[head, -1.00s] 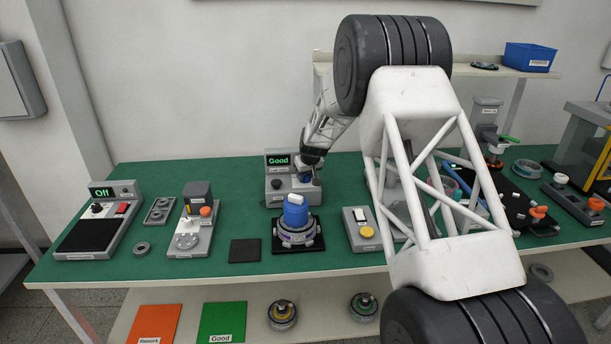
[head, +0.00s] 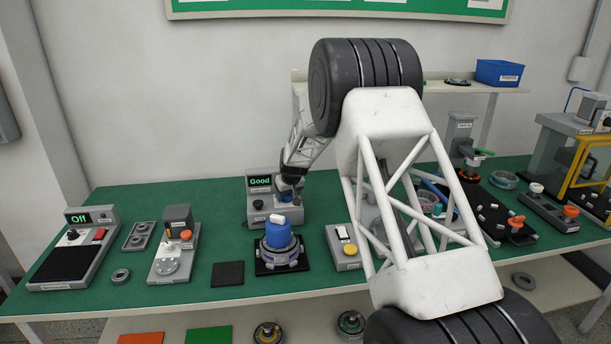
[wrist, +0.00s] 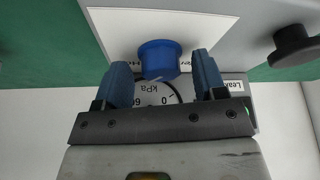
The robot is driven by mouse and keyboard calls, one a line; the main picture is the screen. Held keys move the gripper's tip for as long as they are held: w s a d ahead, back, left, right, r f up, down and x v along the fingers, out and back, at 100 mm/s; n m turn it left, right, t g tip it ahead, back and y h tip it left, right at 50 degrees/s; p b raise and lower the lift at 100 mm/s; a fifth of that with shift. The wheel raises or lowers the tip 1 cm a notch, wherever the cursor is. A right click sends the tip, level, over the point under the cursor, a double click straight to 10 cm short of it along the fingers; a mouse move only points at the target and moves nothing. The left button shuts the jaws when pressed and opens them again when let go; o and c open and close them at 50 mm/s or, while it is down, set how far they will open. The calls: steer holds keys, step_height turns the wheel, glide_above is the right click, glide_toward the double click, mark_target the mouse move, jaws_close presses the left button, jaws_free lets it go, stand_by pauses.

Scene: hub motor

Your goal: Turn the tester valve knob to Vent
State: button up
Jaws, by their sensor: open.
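The tester (head: 262,208) is a grey box at the back of the green bench, its screen reading "Good". My gripper (head: 296,196) is at its right side in the head view. In the wrist view my gripper (wrist: 161,64) is open, its two blue fingers on either side of a round blue knob (wrist: 158,60), with no clear grip on it. A kPa gauge (wrist: 155,97) shows partly behind the gripper. A black knob (wrist: 295,46) stands to the right, outside the fingers. The lettering by the blue knob is mostly hidden, so its setting cannot be read.
A blue-topped part (head: 279,236) sits on a black base just in front of the tester. A grey box with a yellow button (head: 350,249) stands to its right. A black pad (head: 228,274) lies at left. My arm hides part of the right bench.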

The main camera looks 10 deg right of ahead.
steer(key=shift+a+m+h, duration=0.15)
steer(key=shift+m+h, duration=0.35)
steer(key=shift+m, duration=0.8)
steer(key=s+d+r, duration=0.2)
steer(key=s+r, duration=0.8)
steer(key=s, duration=0.2)
steer(key=s+d+r, duration=0.2)
steer(key=s+r, duration=0.9)
steer(key=shift+s+d+r, duration=0.15)
steer(key=shift+s+r, duration=0.05)
steer(key=shift+s, duration=0.15)
steer(key=shift+w, duration=0.1)
steer(key=w+a+f+m, duration=0.1)
steer(key=w+a+f, duration=0.1)
steer(key=w+f, duration=0.5)
steer(key=w+a+f+m+h, duration=0.1)
steer(key=w+f, duration=0.6)
steer(key=w, duration=0.7)
steer(key=shift+a+m, duration=0.5)
steer(key=shift+a, duration=0.45)
steer(key=shift+f, duration=0.2)
steer(key=shift+x, duration=3.75)
